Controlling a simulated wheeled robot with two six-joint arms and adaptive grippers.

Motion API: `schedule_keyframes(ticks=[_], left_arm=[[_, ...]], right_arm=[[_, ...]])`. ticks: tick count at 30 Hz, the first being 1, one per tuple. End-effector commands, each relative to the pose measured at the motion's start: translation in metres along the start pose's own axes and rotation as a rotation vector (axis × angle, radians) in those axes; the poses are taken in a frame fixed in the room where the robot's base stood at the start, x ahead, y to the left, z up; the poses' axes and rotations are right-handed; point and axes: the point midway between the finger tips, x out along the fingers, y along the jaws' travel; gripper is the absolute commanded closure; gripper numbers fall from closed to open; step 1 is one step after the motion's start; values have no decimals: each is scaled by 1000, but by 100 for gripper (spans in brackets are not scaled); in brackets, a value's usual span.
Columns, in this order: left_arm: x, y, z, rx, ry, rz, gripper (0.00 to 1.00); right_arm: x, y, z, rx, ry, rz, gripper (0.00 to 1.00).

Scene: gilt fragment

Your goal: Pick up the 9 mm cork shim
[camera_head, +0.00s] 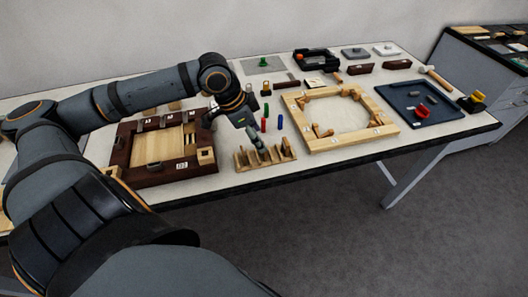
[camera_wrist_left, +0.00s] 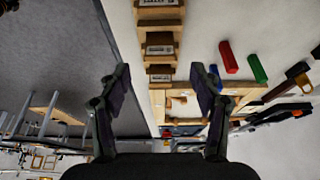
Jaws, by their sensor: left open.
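A light wooden slotted rack (camera_head: 282,157) stands near the table's front edge, and it also shows in the left wrist view (camera_wrist_left: 160,14) with small labels on its steps. The labels are too small to read, and I cannot tell which piece is the 9 mm cork shim. My left gripper (camera_head: 258,145) is above the rack, pointing down at its left-middle part. In the left wrist view its two fingers (camera_wrist_left: 161,78) are spread wide with nothing between them. The rack's end shows beyond the fingertips. My right gripper is not in view.
A dark red framed tray (camera_head: 150,178) lies left of the rack. A wooden frame with a round opening (camera_head: 303,147) lies right. Red (camera_head: 264,124) and green (camera_head: 267,109) pegs stand behind the rack. A blue tray (camera_head: 396,91) is at the right.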

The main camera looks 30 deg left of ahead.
Motion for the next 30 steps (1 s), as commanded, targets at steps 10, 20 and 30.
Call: schedule_keyframes(ticks=[10,20,30], left_arm=[[40,1,5,-2,9,4,36],[50,0,6,0,0,0,36],[50,0,6,0,0,0,67]], right_arm=[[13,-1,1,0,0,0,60],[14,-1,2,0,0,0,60],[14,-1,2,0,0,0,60]])
